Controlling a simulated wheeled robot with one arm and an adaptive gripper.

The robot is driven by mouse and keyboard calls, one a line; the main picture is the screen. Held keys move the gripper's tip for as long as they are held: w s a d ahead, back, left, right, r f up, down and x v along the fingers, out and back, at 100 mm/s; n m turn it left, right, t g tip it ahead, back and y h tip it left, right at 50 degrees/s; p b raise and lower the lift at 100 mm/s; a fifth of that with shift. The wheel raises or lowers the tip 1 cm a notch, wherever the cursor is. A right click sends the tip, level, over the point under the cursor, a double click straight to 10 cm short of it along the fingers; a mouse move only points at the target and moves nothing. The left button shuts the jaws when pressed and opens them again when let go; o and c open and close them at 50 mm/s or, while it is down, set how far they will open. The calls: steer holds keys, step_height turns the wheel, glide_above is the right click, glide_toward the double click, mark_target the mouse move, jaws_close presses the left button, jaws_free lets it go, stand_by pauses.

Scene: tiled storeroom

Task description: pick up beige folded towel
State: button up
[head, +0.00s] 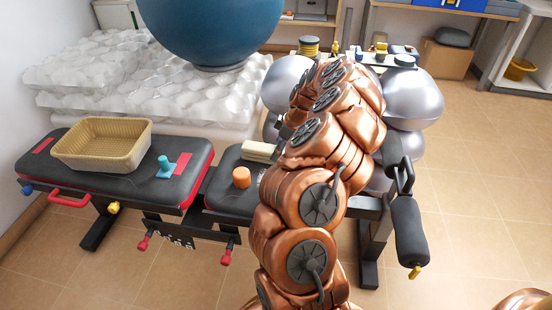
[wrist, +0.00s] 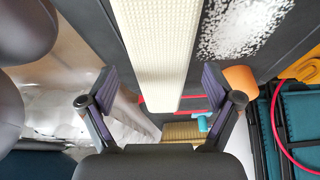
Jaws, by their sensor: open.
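The beige folded towel (head: 260,151) lies on the black padded bench (head: 228,190), partly hidden behind my copper arm in the head view. In the wrist view the towel (wrist: 158,45) is a long, ribbed pale strip running down from the top edge. My gripper (wrist: 160,88) is open, with one dark finger on each side of the towel's near end in the picture. Nothing is gripped. I cannot tell whether the fingers touch the towel or how far above it they are. My arm mostly hides the gripper in the head view.
An orange cylinder (head: 241,177) stands close to the towel. A turquoise object (head: 165,167) and a woven basket (head: 103,145) are on the left pad. A blue ball (head: 212,30) rests on white wrapped blocks (head: 110,85) behind. Silver balls (head: 412,97) stand right of my arm.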

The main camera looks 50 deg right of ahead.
steer(key=shift+w+a+f, duration=0.15)
steer(key=shift+w+f, duration=0.05)
steer(key=shift+f, duration=0.4)
steer(key=shift+r, duration=0.1)
steer(key=c, duration=1.4)
